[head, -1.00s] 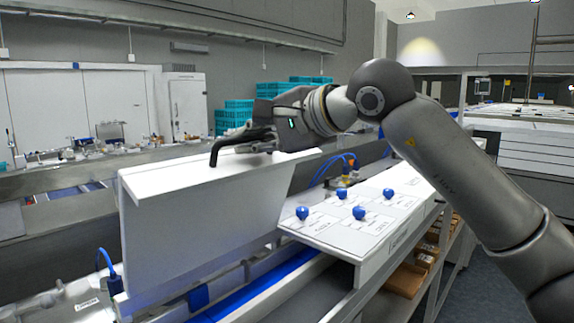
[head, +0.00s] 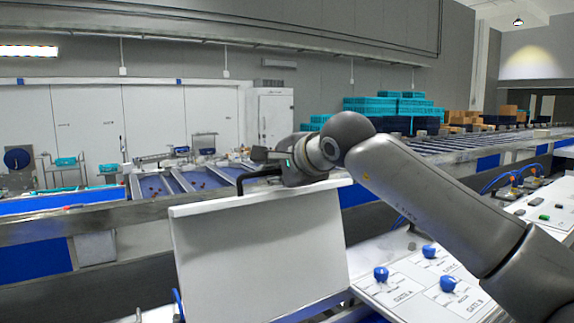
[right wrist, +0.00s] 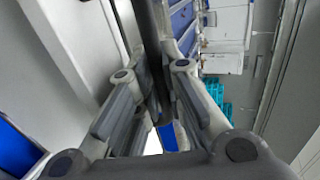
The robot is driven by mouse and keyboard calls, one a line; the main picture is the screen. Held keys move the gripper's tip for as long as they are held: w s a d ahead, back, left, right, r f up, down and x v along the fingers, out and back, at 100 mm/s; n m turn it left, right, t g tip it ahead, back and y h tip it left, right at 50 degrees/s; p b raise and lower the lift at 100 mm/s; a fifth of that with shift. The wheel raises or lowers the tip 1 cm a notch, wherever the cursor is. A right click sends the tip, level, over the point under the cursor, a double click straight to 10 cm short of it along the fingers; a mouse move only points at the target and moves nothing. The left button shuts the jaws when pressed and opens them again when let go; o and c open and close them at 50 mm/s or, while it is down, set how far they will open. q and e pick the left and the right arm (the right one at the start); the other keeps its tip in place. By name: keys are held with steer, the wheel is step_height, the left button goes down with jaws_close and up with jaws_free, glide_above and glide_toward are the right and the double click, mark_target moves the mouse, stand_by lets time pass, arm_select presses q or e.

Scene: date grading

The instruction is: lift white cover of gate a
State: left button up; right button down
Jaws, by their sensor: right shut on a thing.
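The white cover (head: 260,250) stands raised in the head view, a broad flat panel with a narrow top ledge. A black bar handle (head: 243,186) runs along its top edge. My right gripper (head: 272,172) is at the top of the cover and shut on the handle. In the right wrist view the dark handle bar (right wrist: 149,35) runs between the fingers, and a pale panel lies at left. The exact finger contact is partly hidden. The gate panel (head: 408,290), with blue knobs (head: 381,273) and a "GATE A" label, is right of the cover.
A conveyor line with blue trays (head: 160,186) runs behind the cover. Teal crates (head: 372,106) are stacked at the back. Another control panel (head: 540,208) with blue cables stands at the right.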

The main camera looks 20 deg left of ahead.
steer(key=shift+w+a+f+g+h+p, duration=0.1)
steer(key=shift+w+a+g+h+p, duration=0.1)
steer(key=shift+w+a+p, duration=0.25)
steer(key=shift+w+a+f+g+h+p, duration=0.1)
steer(key=shift+w+a+h+p, duration=0.1)
steer(key=shift+a, duration=0.3)
steer(key=c, duration=1.5)
jaws_free()
steer(key=shift+d, duration=0.1)
steer(key=v, duration=1.2)
steer(key=shift+s, duration=0.1)
